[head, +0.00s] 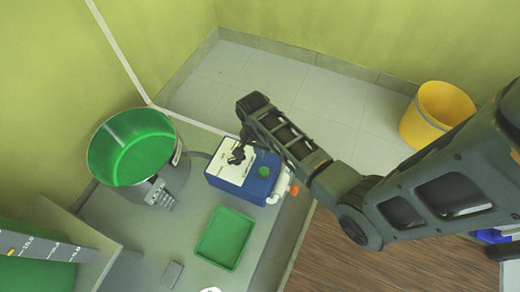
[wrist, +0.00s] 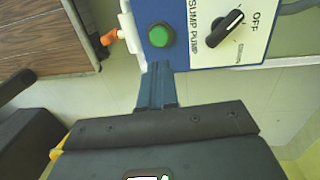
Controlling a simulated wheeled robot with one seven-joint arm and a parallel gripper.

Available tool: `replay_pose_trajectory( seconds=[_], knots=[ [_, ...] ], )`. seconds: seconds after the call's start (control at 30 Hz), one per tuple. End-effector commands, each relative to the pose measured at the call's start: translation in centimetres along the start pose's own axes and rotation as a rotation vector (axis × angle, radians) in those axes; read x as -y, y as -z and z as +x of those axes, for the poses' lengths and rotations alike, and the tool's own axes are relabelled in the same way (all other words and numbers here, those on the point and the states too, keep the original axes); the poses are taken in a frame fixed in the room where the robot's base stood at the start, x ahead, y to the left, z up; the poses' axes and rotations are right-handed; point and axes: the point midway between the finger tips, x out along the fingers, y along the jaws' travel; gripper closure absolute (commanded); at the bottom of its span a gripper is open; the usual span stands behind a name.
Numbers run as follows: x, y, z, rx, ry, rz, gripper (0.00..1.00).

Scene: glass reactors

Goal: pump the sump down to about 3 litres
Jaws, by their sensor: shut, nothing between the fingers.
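The pump box (head: 262,189) is blue with a white label reading SUMP PUMP and stands on the grey floor slab. On it are a black knob (wrist: 224,28) and a round green button (wrist: 160,35). The knob's white mark points up and right, near the word OFF. My gripper (wrist: 156,72) is shut and empty, with its fingertips at the box's near edge, just below the green button in the wrist view. I cannot tell whether they touch the box. A round metal vessel (head: 134,147), green inside, stands left of the box. The scale (head: 40,244) is partly cut off at lower left.
A shallow green tray (head: 225,238) lies in front of the pump box. An orange fitting (head: 294,190) sticks out at the box's right side. A yellow bucket (head: 436,112) stands on the tiles at the right. Tiled floor behind the box is clear.

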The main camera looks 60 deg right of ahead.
Motion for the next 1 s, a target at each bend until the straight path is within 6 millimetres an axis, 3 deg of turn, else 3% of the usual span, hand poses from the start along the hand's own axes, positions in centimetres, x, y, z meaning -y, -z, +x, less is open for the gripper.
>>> replay_pose_trajectory(
  seconds=[0.03, 0.2, 0.5, 0.7, 1.0],
  knots=[
    [0.0, 0.0, 1.5, 0.001, -0.002, 0.000, 1.00],
    [0.0, 0.0, 4.9, 0.001, -0.002, -0.001, 1.00],
    [0.1, 0.0, 9.5, 0.000, 0.001, -0.001, 1.00],
    [0.1, 0.0, 10.6, -0.001, 0.002, -0.001, 1.00],
    [0.1, 0.0, 10.6, -0.001, 0.002, -0.001, 1.00]
  ],
)
